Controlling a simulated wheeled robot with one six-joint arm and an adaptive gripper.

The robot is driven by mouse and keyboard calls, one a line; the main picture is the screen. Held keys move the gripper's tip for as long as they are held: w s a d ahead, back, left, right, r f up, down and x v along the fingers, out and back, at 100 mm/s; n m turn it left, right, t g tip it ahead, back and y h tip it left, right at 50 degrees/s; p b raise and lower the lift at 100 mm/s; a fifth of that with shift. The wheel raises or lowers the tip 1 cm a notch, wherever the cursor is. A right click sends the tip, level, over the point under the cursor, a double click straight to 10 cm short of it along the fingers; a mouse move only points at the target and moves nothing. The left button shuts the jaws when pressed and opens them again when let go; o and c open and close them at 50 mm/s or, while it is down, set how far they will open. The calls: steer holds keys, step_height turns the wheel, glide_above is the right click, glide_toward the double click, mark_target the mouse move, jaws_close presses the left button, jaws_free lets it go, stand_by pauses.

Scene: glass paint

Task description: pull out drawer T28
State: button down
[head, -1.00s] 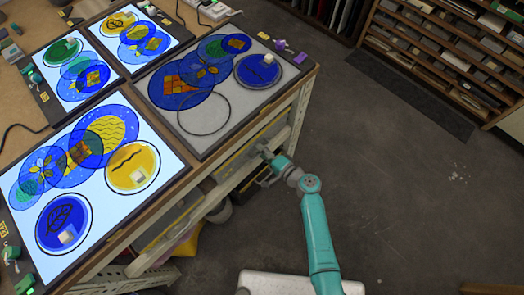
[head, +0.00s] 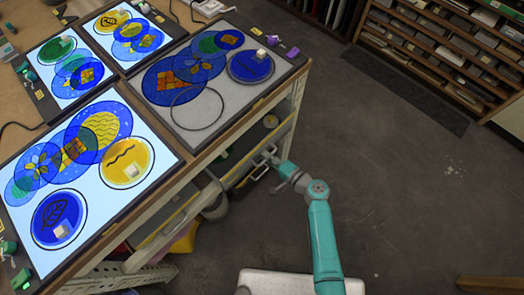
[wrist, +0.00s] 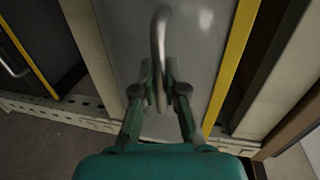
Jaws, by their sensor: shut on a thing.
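A grey drawer front with a yellow edge (wrist: 205,50) fills the middle of the wrist view. A curved metal handle (wrist: 159,35) stands out from it. My gripper (wrist: 160,85) is shut on this handle, one finger on each side. In the head view my gripper (head: 272,160) is at the right side of the workbench, at the front of the partly open drawer (head: 247,163). No T28 label is readable, so I cannot confirm the drawer's number.
The workbench carries lit panels (head: 122,170) with coloured glass discs and one unlit grey panel (head: 205,125). Below it are more drawers and a yellow item (head: 185,238). The floor (head: 400,190) to the right is open. A shelf rack (head: 450,50) stands at the upper right.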

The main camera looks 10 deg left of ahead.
steer(key=f+v, duration=0.2)
steer(key=v, duration=0.7)
steer(key=f+v, duration=0.2)
steer(key=v, duration=0.7)
steer(key=shift+s+d, duration=0.25)
steer(key=shift+d, duration=0.25)
steer(key=c, duration=1.2)
jaws_free()
steer(key=v, duration=1.2)
